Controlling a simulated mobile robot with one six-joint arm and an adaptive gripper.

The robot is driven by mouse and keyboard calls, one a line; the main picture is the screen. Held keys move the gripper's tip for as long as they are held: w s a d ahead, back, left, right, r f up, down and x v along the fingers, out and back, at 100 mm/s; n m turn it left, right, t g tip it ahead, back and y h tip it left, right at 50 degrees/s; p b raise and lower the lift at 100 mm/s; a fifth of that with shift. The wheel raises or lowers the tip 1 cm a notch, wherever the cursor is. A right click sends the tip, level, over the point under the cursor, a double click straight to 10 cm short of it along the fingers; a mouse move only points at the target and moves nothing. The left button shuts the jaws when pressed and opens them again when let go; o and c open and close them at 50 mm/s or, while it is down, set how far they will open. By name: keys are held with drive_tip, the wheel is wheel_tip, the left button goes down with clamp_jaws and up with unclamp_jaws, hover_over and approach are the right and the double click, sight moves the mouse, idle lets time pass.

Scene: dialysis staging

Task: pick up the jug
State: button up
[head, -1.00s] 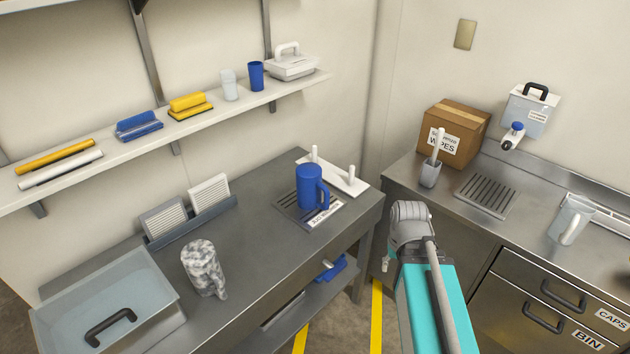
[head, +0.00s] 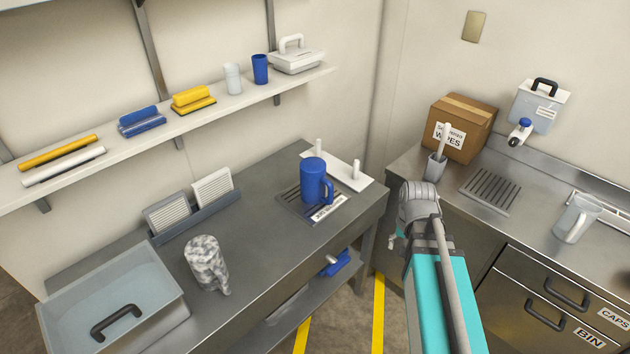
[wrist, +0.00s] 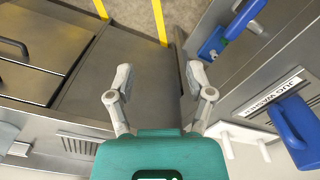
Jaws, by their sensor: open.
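A blue jug (head: 313,182) stands upright on a labelled grate on the grey table, its handle to the right. It also shows at the right edge of the wrist view (wrist: 297,132), partly cut off. A grey-white mottled jug (head: 205,264) stands nearer on the same table. A pale translucent jug (head: 574,220) stands on the right-hand counter. My gripper (wrist: 161,80) is open and empty in the wrist view, apart from the blue jug. In the head view my arm mostly hides it, right of the table's end.
A white board with pegs (head: 340,171) lies behind the blue jug. A clear bin (head: 160,290) and a rack of panels (head: 198,222) share the table. A cardboard box (head: 463,127) stands on the counter. A gap with yellow floor lines (head: 378,310) separates table and counter.

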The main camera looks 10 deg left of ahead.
drive_tip(key=w+a+r+m+p, duration=0.3)
drive_tip(key=w+a+m, duration=0.15)
drive_tip(key=w, duration=0.25)
drive_tip(key=w+a+r+m+p, duration=0.3)
drive_tip(key=w+a+r+m, duration=0.1)
drive_tip(key=w+a, duration=0.25)
wheel_tip(320, 180, up, 5)
drive_tip(key=m+p, duration=0.5)
drive_tip(key=m, duration=0.3)
hover_over(331, 183)
drive_tip(key=shift+w+a+f, duration=0.1)
drive_tip(key=shift+a+f, duration=0.05)
drive_tip(key=shift+a, duration=0.2)
drive_tip(key=shift+f, duration=0.1)
wheel_tip(331, 183, down, 8)
drive_tip(key=b, duration=0.8)
drive_tip(key=shift+f+b, duration=0.25)
drive_tip(key=shift+b, duration=0.05)
drive_tip(key=shift+d, duration=0.1)
drive_tip(key=f+b, duration=0.3)
drive_tip(key=shift+d+f, duration=0.2)
drive_tip(key=shift+d, duration=0.05)
drive_tip(key=shift+f+b, duration=0.9)
drive_tip(key=shift+b, duration=0.2)
drive_tip(key=shift+c, duration=0.2)
